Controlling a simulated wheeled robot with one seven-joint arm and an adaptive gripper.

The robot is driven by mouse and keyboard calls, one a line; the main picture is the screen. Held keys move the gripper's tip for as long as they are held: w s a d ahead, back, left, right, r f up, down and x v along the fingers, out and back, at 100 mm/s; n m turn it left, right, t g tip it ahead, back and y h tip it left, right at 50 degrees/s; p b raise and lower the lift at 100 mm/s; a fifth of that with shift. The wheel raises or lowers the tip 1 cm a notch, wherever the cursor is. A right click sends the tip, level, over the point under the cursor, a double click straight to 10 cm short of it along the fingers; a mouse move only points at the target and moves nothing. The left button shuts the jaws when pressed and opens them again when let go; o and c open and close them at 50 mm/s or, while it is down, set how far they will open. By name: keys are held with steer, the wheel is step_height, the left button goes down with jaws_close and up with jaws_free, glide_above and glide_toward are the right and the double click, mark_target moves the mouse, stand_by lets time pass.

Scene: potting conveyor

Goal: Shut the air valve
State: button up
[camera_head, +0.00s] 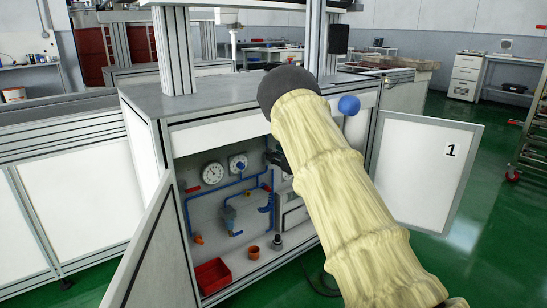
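The open cabinet (165,138) under the grey bench holds an air panel with two round gauges (213,173) and blue tubing (188,212). Small fittings sit along the tubing: a red one (193,189) at the left, an orange one (198,240) below it, and a yellow-orange one (248,193) near the middle. I cannot tell which is the air valve or how its handle stands. A dark part, seemingly my gripper (277,158), shows at the panel's upper right. My sleeved arm hides most of it, so its fingers and any contact are unclear.
The cabinet doors stand open: the left one (150,260) towards me, the right one (425,170), marked 1, swung out right. A red bin (213,275) and a small orange cup (254,252) sit on the cabinet floor.

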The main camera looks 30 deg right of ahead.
steer(key=shift+w+a, duration=0.1)
steer(key=shift+w, duration=0.8)
jaws_close()
